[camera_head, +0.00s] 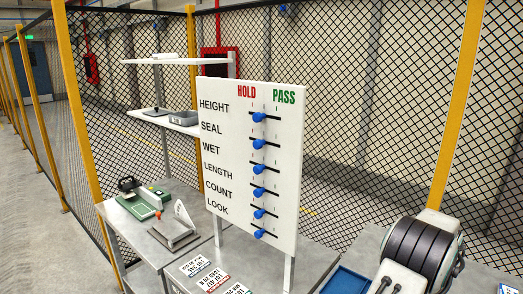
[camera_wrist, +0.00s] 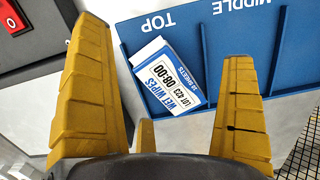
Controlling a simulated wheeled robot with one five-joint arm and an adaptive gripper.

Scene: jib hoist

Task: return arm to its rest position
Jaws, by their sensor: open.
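My gripper (camera_wrist: 165,45) shows in the wrist view as yellow ribbed fingers, spread wide apart with nothing held between them. A white and blue packet marked WET WIPES (camera_wrist: 169,78) lies beyond the fingers, on or against a blue panel (camera_wrist: 215,32) lettered TOP and MIDDLE. I cannot tell how far the packet is from the fingertips. My gripper's fingers do not show in the head view.
A white HOLD/PASS board (camera_head: 230,150) with several blue sliders stands mid-view. A metal table (camera_head: 125,222) at left holds a green device (camera_head: 148,199). Shelves (camera_head: 150,121) stand behind. Yellow-posted mesh fencing (camera_head: 345,90) closes the back. A red switch (camera_wrist: 12,20) is at the wrist view's upper left.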

